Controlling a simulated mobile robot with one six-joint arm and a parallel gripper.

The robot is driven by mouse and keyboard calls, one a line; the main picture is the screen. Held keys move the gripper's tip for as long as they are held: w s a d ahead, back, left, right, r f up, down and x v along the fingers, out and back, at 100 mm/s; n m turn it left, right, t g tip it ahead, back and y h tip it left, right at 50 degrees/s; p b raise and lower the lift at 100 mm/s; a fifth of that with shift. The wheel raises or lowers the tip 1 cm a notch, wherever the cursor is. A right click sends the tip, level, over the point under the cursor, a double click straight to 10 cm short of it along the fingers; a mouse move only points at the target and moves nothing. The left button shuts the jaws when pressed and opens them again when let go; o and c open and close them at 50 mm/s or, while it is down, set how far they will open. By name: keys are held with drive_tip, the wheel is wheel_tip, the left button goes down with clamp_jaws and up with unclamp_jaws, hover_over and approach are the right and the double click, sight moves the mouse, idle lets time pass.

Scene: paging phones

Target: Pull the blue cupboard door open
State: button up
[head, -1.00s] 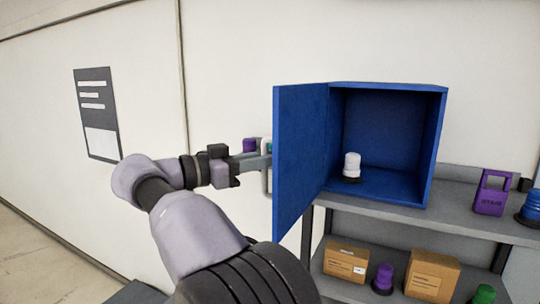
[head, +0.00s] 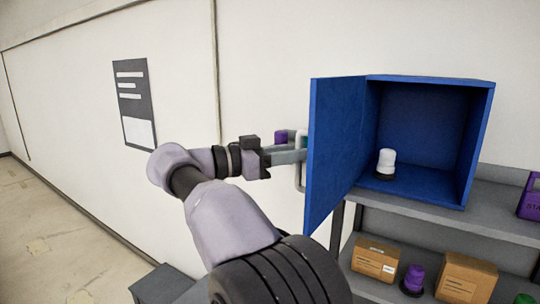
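The blue cupboard (head: 480,140) stands on a shelf at the right of the head view. Its blue door (head: 335,145) stands wide open to the left, and the inside shows. A pale bar handle (head: 299,175) is on the door's outer face, partly hidden by the fingers and the door's edge. My gripper (head: 290,155) is at this handle, its fingers reaching across it from the left. I cannot tell whether the fingers are closed on it or merely around it.
A white-topped beacon (head: 386,162) stands inside the cupboard. Boxes (head: 375,260) and a purple beacon (head: 413,279) are on the lower shelf. A purple item (head: 281,137) shows behind my gripper. Floor at the left (head: 50,240) is clear.

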drive_tip(key=p+v, duration=0.4)
drive_tip(key=v, duration=1.2)
drive_tip(key=shift+a, duration=0.2)
